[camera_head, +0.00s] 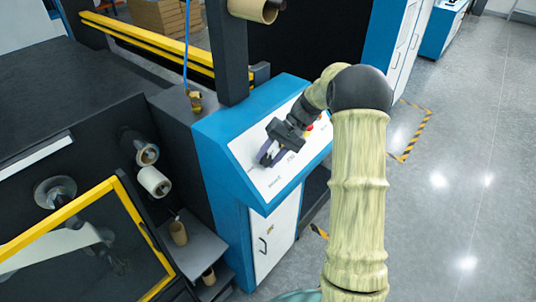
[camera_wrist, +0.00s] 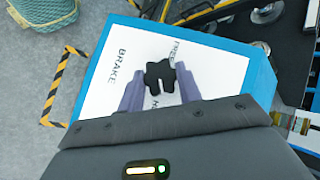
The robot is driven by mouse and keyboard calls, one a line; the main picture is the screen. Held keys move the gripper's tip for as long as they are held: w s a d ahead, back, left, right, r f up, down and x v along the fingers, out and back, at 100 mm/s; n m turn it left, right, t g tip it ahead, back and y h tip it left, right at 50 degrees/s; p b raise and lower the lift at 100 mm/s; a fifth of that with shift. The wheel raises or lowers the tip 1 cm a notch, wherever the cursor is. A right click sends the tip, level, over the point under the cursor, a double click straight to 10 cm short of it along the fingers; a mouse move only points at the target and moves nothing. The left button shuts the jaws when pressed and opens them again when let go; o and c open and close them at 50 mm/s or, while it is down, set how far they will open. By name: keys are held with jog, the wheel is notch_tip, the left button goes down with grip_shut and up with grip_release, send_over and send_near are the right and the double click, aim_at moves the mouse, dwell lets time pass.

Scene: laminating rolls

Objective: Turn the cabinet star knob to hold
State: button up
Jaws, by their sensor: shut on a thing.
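The black star knob (camera_wrist: 160,76) sits on the white sloped panel (camera_wrist: 100,88) of the blue cabinet (camera_head: 229,187). Printed words BRAKE and FREE show around the knob; a third label starting with H is partly hidden by my gripper. My gripper (camera_wrist: 158,79) has its two purple fingers on either side of the knob, shut on it. In the head view my gripper (camera_head: 267,154) reaches down onto the panel from the right, and the knob cannot be made out behind the fingers. The knob's exact pointing direction is unclear.
A red button (camera_head: 309,128) is on the panel right of my gripper. A dark post (camera_head: 228,55) rises behind the cabinet. A yellow-framed guard (camera_head: 62,215) and roll cores (camera_head: 154,182) stand at left. Open grey floor (camera_head: 470,180) lies at right.

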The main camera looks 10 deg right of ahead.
jog(key=m+y, duration=0.1)
jog(key=m+t+y, duration=0.1)
jog(key=m, duration=0.1)
jog(key=m+y+b, duration=0.1)
jog(key=m, duration=0.1)
jog(key=shift+s+d+f+t+y, duration=0.1)
jog(key=shift+d+f+t+y, duration=0.15)
jog(key=shift+t+y, duration=0.15)
jog(key=o, duration=1)
jog(key=b+v, duration=0.4)
jog(key=v, duration=1.3)
jog(key=shift+s+d+r+b, duration=0.1)
jog(key=shift+d+b, duration=0.05)
jog(key=shift+b, duration=0.15)
